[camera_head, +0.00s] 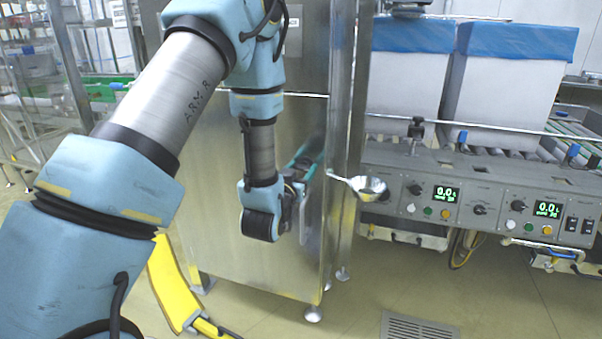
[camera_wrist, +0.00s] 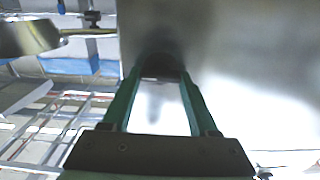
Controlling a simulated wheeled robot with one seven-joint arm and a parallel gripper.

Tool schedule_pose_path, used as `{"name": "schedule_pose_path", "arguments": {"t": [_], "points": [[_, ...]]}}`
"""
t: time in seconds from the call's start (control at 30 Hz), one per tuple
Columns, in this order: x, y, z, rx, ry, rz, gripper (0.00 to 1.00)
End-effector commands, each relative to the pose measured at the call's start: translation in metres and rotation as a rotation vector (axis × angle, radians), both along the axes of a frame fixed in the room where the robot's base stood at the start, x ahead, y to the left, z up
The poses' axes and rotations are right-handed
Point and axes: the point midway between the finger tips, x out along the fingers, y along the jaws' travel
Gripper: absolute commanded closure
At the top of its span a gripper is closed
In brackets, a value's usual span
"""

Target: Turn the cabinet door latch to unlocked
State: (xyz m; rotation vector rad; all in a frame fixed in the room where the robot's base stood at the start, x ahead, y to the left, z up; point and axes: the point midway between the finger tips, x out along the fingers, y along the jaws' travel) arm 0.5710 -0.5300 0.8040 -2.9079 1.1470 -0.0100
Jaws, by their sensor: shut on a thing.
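The stainless steel cabinet door (camera_head: 228,180) fills the middle of the head view, upright and flush with the cabinet front. My gripper (camera_head: 308,163) is at the door's right side. In the wrist view its two green fingers reach up to the door (camera_wrist: 225,60) and close on a small dark latch (camera_wrist: 160,66). The fingers and the blur hide most of the latch, and I cannot read its turn angle. In the head view my wrist and gripper cover the latch.
A metal ladle (camera_head: 368,187) sticks out just right of the cabinet edge, close to my gripper; it also shows in the wrist view (camera_wrist: 30,38). A control panel (camera_head: 440,200) and roller conveyor with blue-lined boxes (camera_head: 405,85) stand right. Open floor lies in front.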

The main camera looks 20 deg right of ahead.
Motion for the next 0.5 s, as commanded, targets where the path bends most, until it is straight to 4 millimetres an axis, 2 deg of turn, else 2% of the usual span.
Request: {"name": "schedule_pose_path", "arguments": {"t": [0.1, 0.13, 0.37, 0.5], "points": [[0.0003, 0.0004, 0.0003, 0.001, -0.001, 0.001, 0.96], [0.0003, 0.0004, 0.0003, 0.001, -0.001, 0.001, 0.38], [0.0001, 0.0003, 0.0002, -0.001, 0.001, 0.0, 0.12], [0.0001, 0.0002, 0.0001, -0.001, 0.001, 0.0, 0.1]]}}
